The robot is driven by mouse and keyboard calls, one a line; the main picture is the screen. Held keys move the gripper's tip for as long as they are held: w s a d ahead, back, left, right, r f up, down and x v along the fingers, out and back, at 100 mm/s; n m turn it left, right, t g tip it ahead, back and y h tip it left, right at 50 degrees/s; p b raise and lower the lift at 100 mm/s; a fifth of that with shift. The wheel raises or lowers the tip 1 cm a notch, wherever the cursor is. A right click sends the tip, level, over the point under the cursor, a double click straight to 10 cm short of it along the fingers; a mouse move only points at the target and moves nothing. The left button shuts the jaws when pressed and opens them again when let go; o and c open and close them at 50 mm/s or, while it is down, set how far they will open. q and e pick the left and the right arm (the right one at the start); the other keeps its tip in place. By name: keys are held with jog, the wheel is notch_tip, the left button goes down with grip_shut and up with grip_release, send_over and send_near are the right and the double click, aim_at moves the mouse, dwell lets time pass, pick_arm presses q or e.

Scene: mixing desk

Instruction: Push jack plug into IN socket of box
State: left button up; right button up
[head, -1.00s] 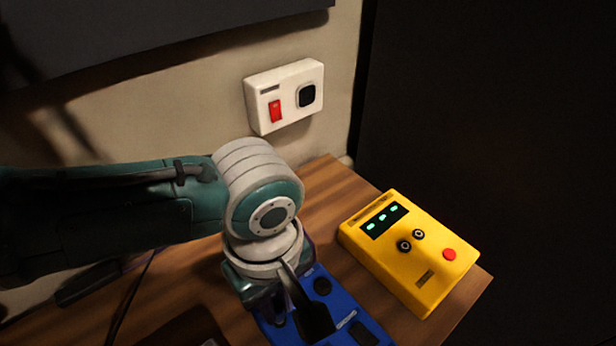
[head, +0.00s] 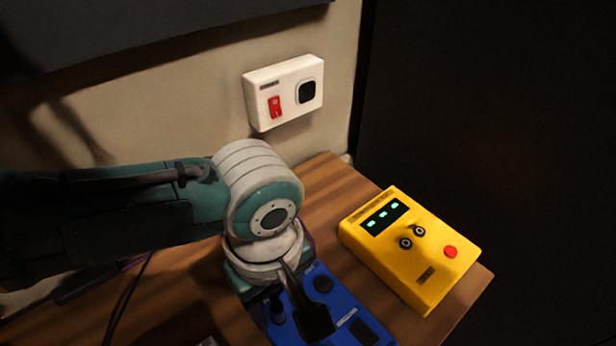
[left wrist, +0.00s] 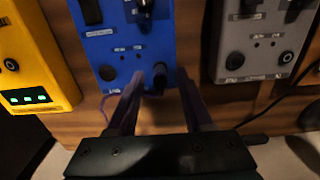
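A blue box (head: 345,316) with knobs and small sockets lies on the desk; it also shows in the left wrist view (left wrist: 126,50). A dark upright plug-like piece (left wrist: 159,78) stands at its near edge, between the fingers of my left gripper (left wrist: 160,82). The fingers are apart, with a gap on each side of the piece. I cannot tell how deep it sits in a socket, and the IN label is not readable. A thin purple cable (left wrist: 104,103) shows beside the left finger. In the head view my left wrist hides part of the blue box. My right gripper is not in view.
A yellow box (head: 385,262) with green lights stands right of the blue box, near the desk's edge. A grey box (left wrist: 255,45) stands on the other side. A white wall box (head: 284,92) with a red switch is behind. Dark cables run at the left.

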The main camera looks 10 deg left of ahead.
pick_arm(q)
notch_tip(320, 180, up, 9)
jog(key=p, duration=0.2)
jog(key=shift+p, duration=0.4)
jog(key=shift+r, duration=0.45)
